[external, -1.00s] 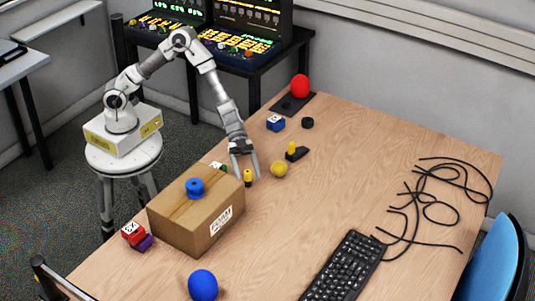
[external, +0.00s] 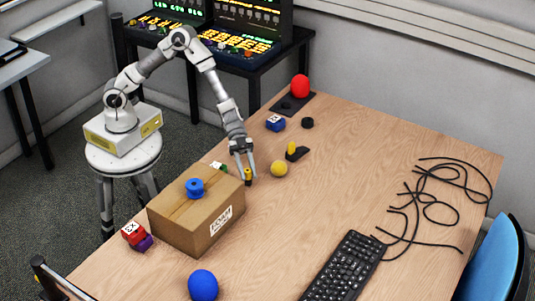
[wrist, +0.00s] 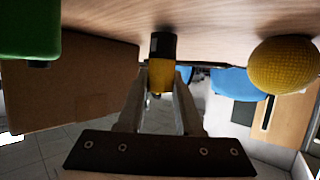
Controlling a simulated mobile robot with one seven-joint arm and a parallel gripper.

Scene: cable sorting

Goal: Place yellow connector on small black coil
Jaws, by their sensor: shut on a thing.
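The yellow connector (external: 248,173), a small upright cylinder with a yellow part and a black part, is on the table just right of the cardboard box. My gripper (external: 246,174) is shut on it. In the wrist view, the connector (wrist: 162,62) is between the two fingers (wrist: 160,92), its black end at the wooden tabletop. A small black coil (external: 307,123) lies flat near the back of the table, right of the blue block; it is apart from my gripper, and nothing lies on it.
A cardboard box (external: 197,219) with a blue spool (external: 195,188) stands close left of my gripper. A yellow ball (external: 279,169) and a black piece with a yellow top (external: 294,150) lie to its right. A keyboard (external: 343,266) and loose black cables (external: 425,208) are farther right. The table middle is clear.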

